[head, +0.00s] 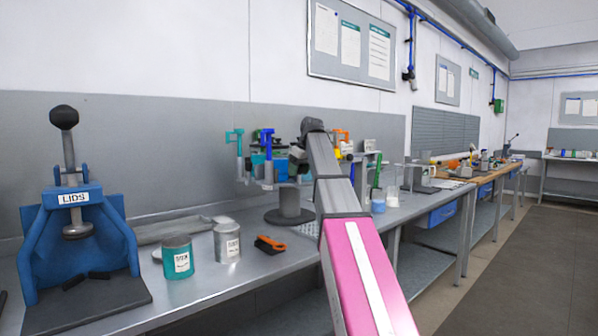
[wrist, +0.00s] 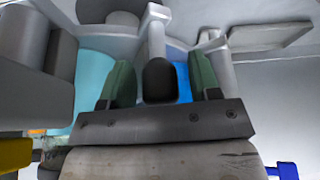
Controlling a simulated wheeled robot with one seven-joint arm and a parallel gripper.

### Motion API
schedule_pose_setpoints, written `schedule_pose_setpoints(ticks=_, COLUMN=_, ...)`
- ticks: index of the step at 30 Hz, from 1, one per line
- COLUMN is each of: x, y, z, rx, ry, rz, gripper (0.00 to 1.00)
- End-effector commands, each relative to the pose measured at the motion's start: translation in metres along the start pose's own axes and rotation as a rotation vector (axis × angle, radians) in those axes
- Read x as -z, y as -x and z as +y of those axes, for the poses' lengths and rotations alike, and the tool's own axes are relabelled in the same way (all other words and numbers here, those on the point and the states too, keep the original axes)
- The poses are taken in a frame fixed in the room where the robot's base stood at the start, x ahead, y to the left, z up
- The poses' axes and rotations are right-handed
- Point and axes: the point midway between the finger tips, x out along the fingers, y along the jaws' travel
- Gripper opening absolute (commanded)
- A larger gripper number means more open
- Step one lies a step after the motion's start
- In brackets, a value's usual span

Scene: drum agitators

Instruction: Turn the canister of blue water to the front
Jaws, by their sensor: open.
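A carousel of drum holders stands on a round grey base (head: 290,214) on the bench, partly hidden behind my arm in the head view. A teal body shows on it (head: 279,170). In the wrist view a teal surface (wrist: 92,78) lies left of the jaws and a bright blue patch (wrist: 184,82) shows by the right finger; this may be the blue water. My gripper (wrist: 162,82) is open at the carousel, its green-padded fingers on either side of a dark rounded handle end (wrist: 159,80). I cannot tell whether they touch it.
A blue lid press (head: 78,225) stands at the left. A teal tin (head: 178,257), a grey tin (head: 227,242) and an orange-black brush (head: 270,243) sit on the front bench. A small blue-filled beaker (head: 378,205) stands right of my arm. A clamp with a blue handle (head: 267,140) rises from the carousel.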

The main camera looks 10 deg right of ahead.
Motion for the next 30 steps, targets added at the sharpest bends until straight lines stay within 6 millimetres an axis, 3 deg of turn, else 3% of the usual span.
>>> schedule_pose_setpoints(ticks=3, x=0.000, y=0.000, z=0.000, rx=0.000, ry=0.000, rz=0.000, gripper=0.57)
schedule_pose_setpoints(ticks=8, x=0.000, y=0.000, z=0.000, rx=0.001, ry=0.000, rz=0.000, gripper=0.05)
schedule_pose_setpoints(ticks=9, x=0.000, y=0.000, z=0.000, rx=0.002, ry=0.001, rz=0.000, gripper=0.00)
schedule_pose_setpoints(ticks=14, x=-0.002, y=0.001, z=0.003, rx=0.003, ry=0.002, rz=-0.001, gripper=0.00)
schedule_pose_setpoints(ticks=21, x=-0.013, y=0.006, z=0.024, rx=0.002, ry=0.001, rz=-0.001, gripper=0.00)
schedule_pose_setpoints(ticks=29, x=-0.012, y=0.005, z=0.025, rx=0.002, ry=0.004, rz=0.002, gripper=0.00)
schedule_pose_setpoints(ticks=30, x=-0.012, y=0.005, z=0.025, rx=0.002, ry=0.004, rz=0.003, gripper=0.47)
